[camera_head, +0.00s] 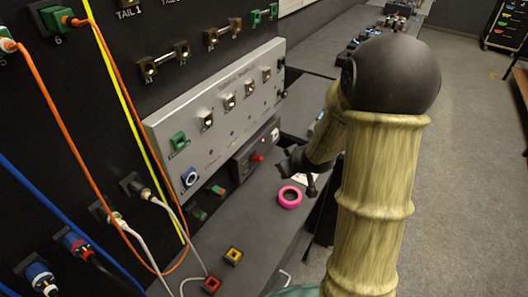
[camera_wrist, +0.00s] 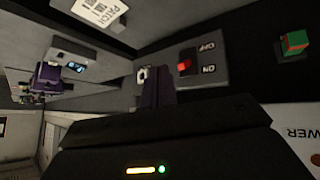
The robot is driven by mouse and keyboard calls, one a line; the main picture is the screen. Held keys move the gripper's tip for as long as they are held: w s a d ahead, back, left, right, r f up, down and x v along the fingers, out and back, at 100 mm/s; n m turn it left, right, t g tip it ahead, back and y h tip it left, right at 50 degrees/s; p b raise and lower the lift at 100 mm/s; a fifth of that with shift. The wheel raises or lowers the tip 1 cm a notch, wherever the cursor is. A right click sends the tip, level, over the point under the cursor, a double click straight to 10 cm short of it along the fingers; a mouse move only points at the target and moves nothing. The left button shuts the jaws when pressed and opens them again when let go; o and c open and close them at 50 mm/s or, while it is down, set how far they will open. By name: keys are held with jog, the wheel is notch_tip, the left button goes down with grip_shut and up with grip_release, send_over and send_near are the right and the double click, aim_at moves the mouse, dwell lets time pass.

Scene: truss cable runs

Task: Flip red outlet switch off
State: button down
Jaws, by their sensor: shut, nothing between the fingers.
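The red switch (camera_wrist: 184,65) sits in a dark recess on a grey outlet box (camera_wrist: 213,60), with OFF and ON printed beside it. Its red part lies at the ON end. In the head view the red switch (camera_head: 257,158) shows as a small red spot on the box (camera_head: 240,165) below the silver panel. My gripper (camera_head: 287,164) is just right of the box, in front of it. In the wrist view my gripper's fingers (camera_wrist: 163,82) are together and empty, pointing at the box just left of and below the switch. Whether they touch it is unclear.
The silver connector panel (camera_head: 215,100) rises above the box. A pink ring (camera_head: 289,197) lies on the grey shelf below my gripper. Yellow (camera_head: 233,256) and red (camera_head: 211,285) connectors are nearer. Orange, yellow and blue cables hang at left. Open floor is at right.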

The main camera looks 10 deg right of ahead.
jog(key=w+n+t+y+p, duration=0.1)
jog(key=y, duration=0.2)
jog(key=w+r+n+t+y, duration=0.1)
jog(key=n+y, duration=0.1)
jog(key=y, duration=0.1)
jog(key=w+n+t+y+p, duration=0.1)
jog(key=y, duration=0.3)
jog(key=shift+w+d+r+n+p, duration=0.25)
jog(key=shift+w+d+n+p, duration=0.05)
jog(key=shift+w+n, duration=0.1)
